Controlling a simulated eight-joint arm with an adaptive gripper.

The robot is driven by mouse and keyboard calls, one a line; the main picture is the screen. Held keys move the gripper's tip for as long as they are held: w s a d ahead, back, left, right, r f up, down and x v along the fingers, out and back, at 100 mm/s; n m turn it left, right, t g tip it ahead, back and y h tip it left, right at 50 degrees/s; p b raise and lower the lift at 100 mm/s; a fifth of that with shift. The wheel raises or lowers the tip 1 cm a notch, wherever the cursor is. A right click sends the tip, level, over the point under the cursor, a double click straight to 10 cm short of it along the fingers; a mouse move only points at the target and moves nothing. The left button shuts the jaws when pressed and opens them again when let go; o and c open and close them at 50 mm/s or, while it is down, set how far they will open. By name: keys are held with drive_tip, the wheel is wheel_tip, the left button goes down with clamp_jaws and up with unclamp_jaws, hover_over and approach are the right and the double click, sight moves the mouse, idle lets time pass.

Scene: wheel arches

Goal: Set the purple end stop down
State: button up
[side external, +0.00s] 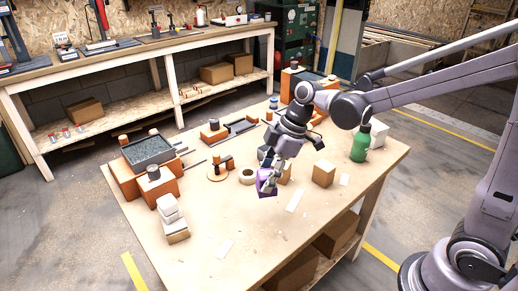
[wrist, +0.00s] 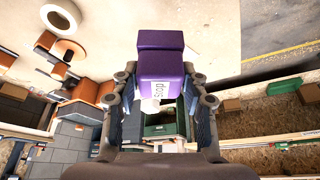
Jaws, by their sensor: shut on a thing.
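The purple end stop (side external: 265,188) is in my gripper (side external: 268,178), over the wooden table (side external: 230,262) near its middle. In the wrist view the purple end stop (wrist: 160,50) sits between the two fingers of my gripper (wrist: 160,82), with a white label near its lower end. The gripper is shut on it. I cannot tell whether its underside touches the tabletop. The fingers hide part of it in the side view.
A white ring (side external: 247,176) lies just left of the end stop. A cardboard box (side external: 323,173) and a green bottle (side external: 361,143) stand to the right. An orange block with a grey tray (side external: 147,151) stands at the left. The front tabletop is mostly clear.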

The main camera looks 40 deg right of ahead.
drive_tip(key=shift+n, duration=0.6)
drive_tip(key=s+a+f, duration=0.1)
drive_tip(key=a+f, duration=0.1)
drive_tip(key=a, duration=0.3)
drive_tip(key=s+a+f, duration=0.1)
drive_tip(key=a+f, duration=0.2)
drive_tip(key=a, duration=0.2)
drive_tip(key=s+a+f, duration=0.1)
drive_tip(key=a+f, duration=0.1)
drive_tip(key=a, duration=0.3)
drive_tip(key=shift+s+f, duration=0.15)
drive_tip(key=shift+f, duration=2.05)
drive_tip(key=shift+f, duration=0.1)
drive_tip(key=o, duration=1.2)
